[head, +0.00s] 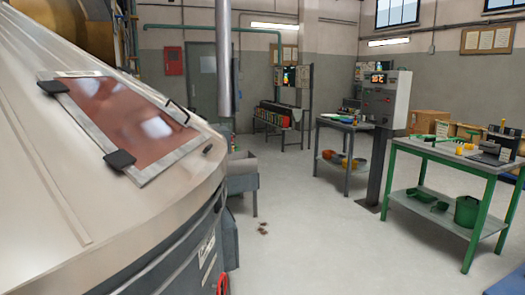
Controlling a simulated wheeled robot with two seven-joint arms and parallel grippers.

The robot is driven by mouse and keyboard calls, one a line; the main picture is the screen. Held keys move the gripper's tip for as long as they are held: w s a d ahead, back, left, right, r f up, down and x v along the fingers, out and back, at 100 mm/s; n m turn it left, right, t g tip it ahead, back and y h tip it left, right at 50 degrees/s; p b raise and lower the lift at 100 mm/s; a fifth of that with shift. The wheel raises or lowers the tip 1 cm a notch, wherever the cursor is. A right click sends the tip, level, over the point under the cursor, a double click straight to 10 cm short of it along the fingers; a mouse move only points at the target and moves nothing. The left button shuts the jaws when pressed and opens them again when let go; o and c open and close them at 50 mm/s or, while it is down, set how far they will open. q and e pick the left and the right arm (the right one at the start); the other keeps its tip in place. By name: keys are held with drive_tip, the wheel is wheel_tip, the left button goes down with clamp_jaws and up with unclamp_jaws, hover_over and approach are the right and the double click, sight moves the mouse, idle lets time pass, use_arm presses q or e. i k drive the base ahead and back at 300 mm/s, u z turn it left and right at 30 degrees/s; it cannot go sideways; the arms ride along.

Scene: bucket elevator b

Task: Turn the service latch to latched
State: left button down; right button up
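No part is clearly recognisable as the service latch, so I cannot tell its position. A large cream metal housing (60,190) fills the left of the head view. On its sloped top is a reddish see-through panel in a grey frame (62,98), with two dark blocks on its left side and a thin black handle (178,108) on its right side. A small dark knob (208,149) sits near the housing's rim. A red curved part (222,284) shows low on the housing's side, cut by the bottom edge. Neither of my grippers is in view.
A green workbench (440,152) with tools stands at the right. Behind it are a grey control box (385,98) on a post and a grey table (345,124). A grey bin (242,170) stands beside the housing. The floor (320,245) between is mostly clear.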

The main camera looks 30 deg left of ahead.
sight(208, 149)
drive_tip(key=z, duration=0.15)
drive_tip(key=i, duration=1.2)
drive_tip(key=u, duration=1)
drive_tip(key=i, duration=1.15)
drive_tip(key=u, duration=1.2)
